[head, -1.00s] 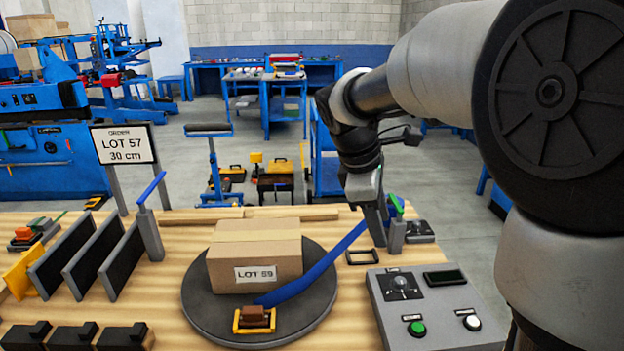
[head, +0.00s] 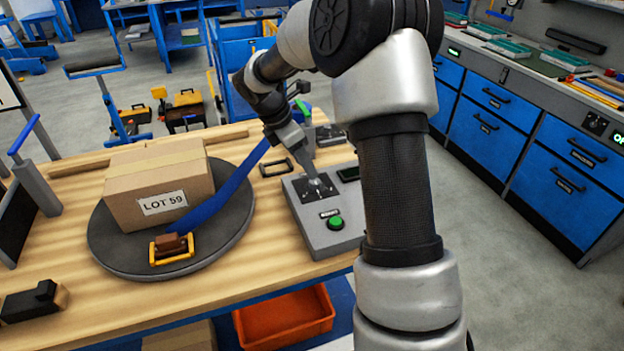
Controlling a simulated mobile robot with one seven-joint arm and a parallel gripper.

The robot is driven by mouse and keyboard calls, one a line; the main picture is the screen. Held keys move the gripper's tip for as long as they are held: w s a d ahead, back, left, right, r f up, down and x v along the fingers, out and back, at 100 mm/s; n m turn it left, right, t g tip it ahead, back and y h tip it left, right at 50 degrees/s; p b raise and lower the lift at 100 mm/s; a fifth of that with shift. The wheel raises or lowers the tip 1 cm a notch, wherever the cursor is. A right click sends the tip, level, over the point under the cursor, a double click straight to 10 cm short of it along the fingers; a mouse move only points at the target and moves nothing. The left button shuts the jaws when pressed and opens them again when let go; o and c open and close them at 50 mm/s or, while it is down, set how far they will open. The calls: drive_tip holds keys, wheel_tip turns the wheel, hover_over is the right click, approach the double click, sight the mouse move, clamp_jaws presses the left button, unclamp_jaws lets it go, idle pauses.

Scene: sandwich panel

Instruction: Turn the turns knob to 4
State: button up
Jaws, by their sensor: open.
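A grey control panel (head: 308,232) stands on the workbench, right of the turntable. A knob on a dark dial plate (head: 322,191) sits on its top, partly hidden by my gripper. Its setting and label are too small to read. My gripper (head: 312,174) points down at this knob, with its fingertips at or just above it. I cannot tell whether they touch it. The jaws are open. A green button (head: 335,222) is in front of the dial, and a dark display (head: 348,174) is right of it, partly beside my arm.
A carton labelled LOT 59 (head: 160,185) sits on the dark turntable (head: 120,252) with a blue strap (head: 225,195). Another dark dial (head: 328,134) lies behind the panel. An orange bin (head: 285,318) is below the bench. Blue drawer cabinets (head: 530,150) stand at right.

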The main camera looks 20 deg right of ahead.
sight(314, 181)
drive_tip(key=x, duration=0.6)
drive_tip(key=shift+d+f+b, duration=0.1)
drive_tip(key=shift+f+b, duration=0.2)
drive_tip(key=shift+b, duration=0.05)
drive_tip(key=c, duration=1)
